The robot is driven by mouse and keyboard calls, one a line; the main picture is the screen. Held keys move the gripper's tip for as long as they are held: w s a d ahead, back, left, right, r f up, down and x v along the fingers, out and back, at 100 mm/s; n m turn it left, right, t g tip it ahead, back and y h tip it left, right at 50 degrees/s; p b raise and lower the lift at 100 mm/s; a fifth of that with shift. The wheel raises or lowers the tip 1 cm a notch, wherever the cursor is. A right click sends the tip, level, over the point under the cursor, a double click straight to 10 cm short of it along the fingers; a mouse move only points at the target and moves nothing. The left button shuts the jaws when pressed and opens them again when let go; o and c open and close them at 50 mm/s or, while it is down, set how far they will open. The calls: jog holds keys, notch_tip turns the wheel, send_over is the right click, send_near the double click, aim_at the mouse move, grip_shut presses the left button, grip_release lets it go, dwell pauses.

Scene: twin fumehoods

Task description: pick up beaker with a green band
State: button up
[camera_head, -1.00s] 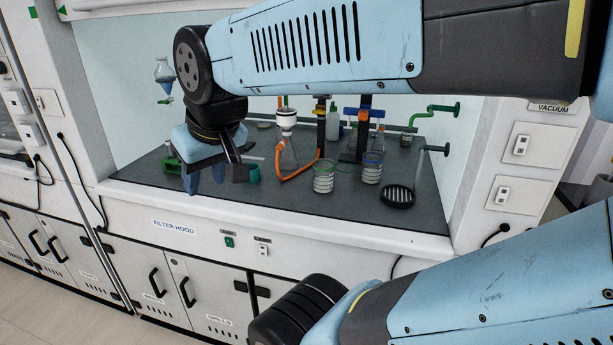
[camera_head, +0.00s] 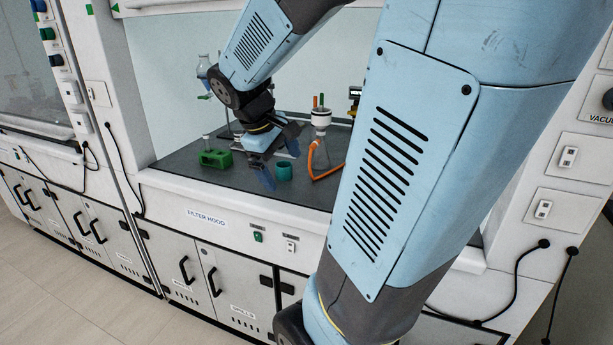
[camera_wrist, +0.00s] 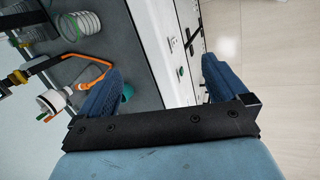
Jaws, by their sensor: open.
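My gripper (camera_head: 280,163) is open and empty over the front of the filter hood's worktop. In the wrist view my gripper (camera_wrist: 162,70) has its two blue fingers wide apart, with the hood's front edge and the floor beyond them. The green-banded beaker is hidden behind my arm in the head view.
A teal cup (camera_head: 284,172) stands close to my fingers. A green block (camera_head: 215,158) is to the left. A filter flask with a white funnel (camera_head: 321,117) and an orange hose (camera_head: 318,168) stands to the right. The hood's side wall is at the left.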

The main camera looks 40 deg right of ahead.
jog(key=w+d+f+n+g+h, duration=0.2)
jog(key=w+d+f+n, duration=0.1)
jog(key=d, duration=0.3)
jog(key=w+d+f+n+g+h, duration=0.2)
jog(key=w+d+f+n+h, duration=0.1)
jog(key=d+f, duration=0.2)
jog(key=w+d+f+n+g+h, duration=0.2)
jog(key=w+d+f+n, duration=0.1)
jog(key=d, duration=0.6)
jog(key=shift+w+d+f, duration=0.2)
jog(key=shift+f, duration=0.4)
jog(key=shift+h, duration=0.3)
jog(key=x, duration=0.8)
jog(key=shift+d+f, duration=0.1)
jog(key=shift+d, duration=0.1)
jog(key=shift+x, duration=2.7)
jog(key=shift+s+a+f, duration=0.1)
jog(key=shift+a+f, duration=0.05)
jog(key=shift+f, duration=0.05)
jog(key=shift+c, duration=0.2)
jog(key=c, duration=1.1)
